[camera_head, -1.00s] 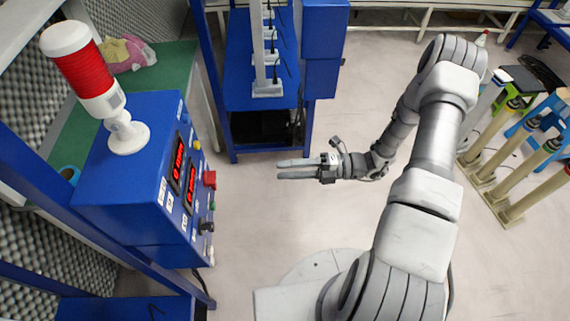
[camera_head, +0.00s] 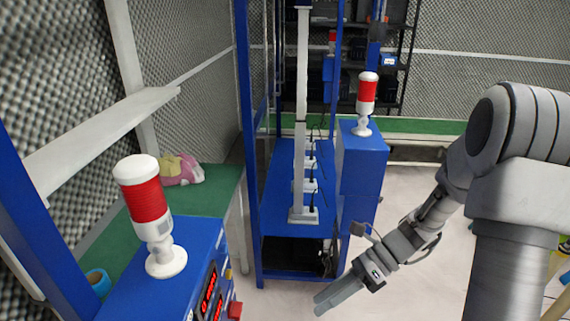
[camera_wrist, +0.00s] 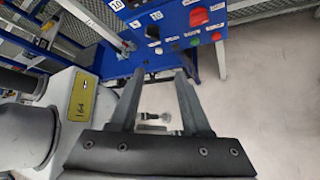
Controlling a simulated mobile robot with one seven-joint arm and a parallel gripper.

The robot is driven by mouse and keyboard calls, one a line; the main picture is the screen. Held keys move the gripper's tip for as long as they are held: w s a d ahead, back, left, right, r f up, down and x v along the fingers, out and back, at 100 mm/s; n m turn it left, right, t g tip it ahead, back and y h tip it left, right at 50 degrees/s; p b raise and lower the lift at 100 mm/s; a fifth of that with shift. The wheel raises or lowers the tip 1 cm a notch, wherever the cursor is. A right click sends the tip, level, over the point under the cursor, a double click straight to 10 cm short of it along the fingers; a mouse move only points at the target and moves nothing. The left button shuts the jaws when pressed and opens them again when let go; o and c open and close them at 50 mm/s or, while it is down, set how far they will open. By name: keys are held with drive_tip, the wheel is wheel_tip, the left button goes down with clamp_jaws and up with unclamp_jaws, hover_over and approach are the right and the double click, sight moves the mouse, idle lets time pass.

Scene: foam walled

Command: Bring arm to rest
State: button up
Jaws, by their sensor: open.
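My gripper (camera_head: 338,290) is in the lower middle of the head view, in front of the blue shelf unit. It points down and to the left, and nothing is between its fingers. In the wrist view my gripper (camera_wrist: 158,78) shows two dark fingers apart with a gap between them. The fingers point toward the lower part of the blue control box and the floor. My arm comes in from the right of the head view, bent at the elbow.
A blue control box (camera_head: 190,268) with a red signal lamp (camera_head: 147,205) stands at the lower left. Its red button (camera_wrist: 199,16) shows in the wrist view. A blue shelf unit (camera_head: 280,212) is behind my gripper. Pale floor (camera_head: 425,275) is open between the shelf and my arm.

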drive_tip(key=s+d+r+n+t+h, duration=0.2)
drive_tip(key=s+r+n+t+h, duration=0.2)
drive_tip(key=r+n, duration=0.5)
drive_tip(key=s+d+r+n+t+h, duration=0.3)
drive_tip(key=s+r+n+t+h, duration=0.2)
drive_tip(key=r+n, duration=0.5)
drive_tip(key=shift+s+d+n+h, duration=0.3)
drive_tip(key=shift+n+h, duration=0.6)
drive_tip(key=shift+n, duration=0.6)
drive_tip(key=shift+a+f, duration=0.1)
